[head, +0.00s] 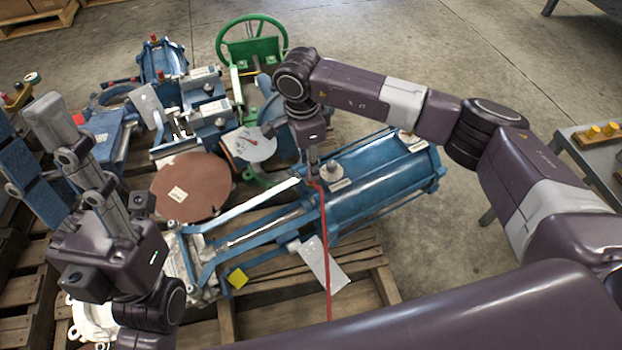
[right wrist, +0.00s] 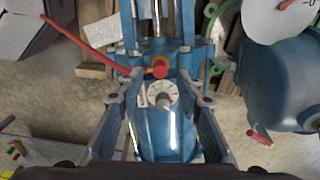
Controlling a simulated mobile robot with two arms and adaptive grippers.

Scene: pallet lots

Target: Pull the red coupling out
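The red coupling (right wrist: 160,69) is a small red round end in the right wrist view, with an orange-brass part beside it. It sits on the blue cylinder (right wrist: 157,130). A thin red hose (right wrist: 85,40) comes in from the upper left and passes by the left fingertip; its join to the coupling is unclear. My right gripper (right wrist: 160,78) is open, its fingers apart on either side of the coupling. In the head view my right gripper (head: 312,165) is above the blue cylinder (head: 375,185) and hides the coupling. My left gripper (head: 70,150) is raised at the left.
The cylinder lies on a wooden pallet (head: 385,285). A green handwheel (head: 252,22), a brown disc (head: 191,180) and several blue machine parts crowd the pallets behind and left. A grey table (head: 576,137) stands at the right. Concrete floor is free at upper right.

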